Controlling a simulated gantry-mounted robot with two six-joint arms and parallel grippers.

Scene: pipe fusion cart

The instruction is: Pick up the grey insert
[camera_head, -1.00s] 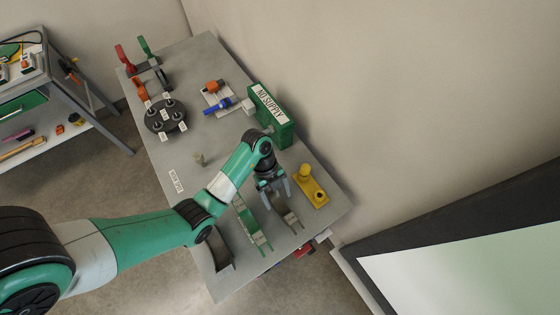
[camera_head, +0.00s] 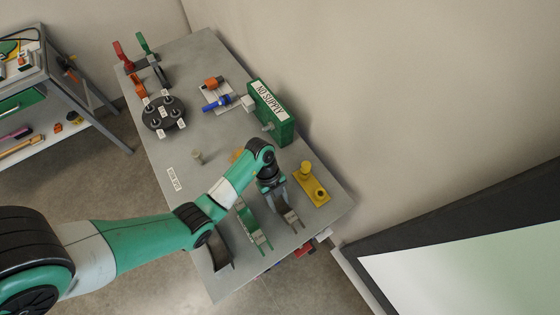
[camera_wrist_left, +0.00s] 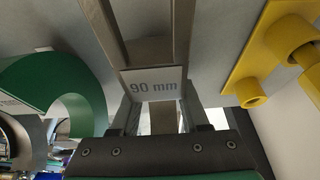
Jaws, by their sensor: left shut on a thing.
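The grey insert (camera_head: 288,214) lies at the near right part of the grey table, between a green curved piece (camera_head: 247,223) and a yellow block (camera_head: 313,188). In the left wrist view, the insert's pale face marked "90 mm" (camera_wrist_left: 154,84) is close in front of the gripper. My left gripper (camera_head: 275,192) is shut on the insert's end nearest the arm, and the wrist partly hides that end. It also shows in the left wrist view (camera_wrist_left: 156,112), with a finger on each side of the insert. I cannot tell whether the insert is clear of the table. My right gripper is not in view.
A green box marked "NO SUPPLY" (camera_head: 271,110) stands beyond the wrist. A dark curved piece (camera_head: 219,252) lies at the near edge. The table's middle left is mostly clear.

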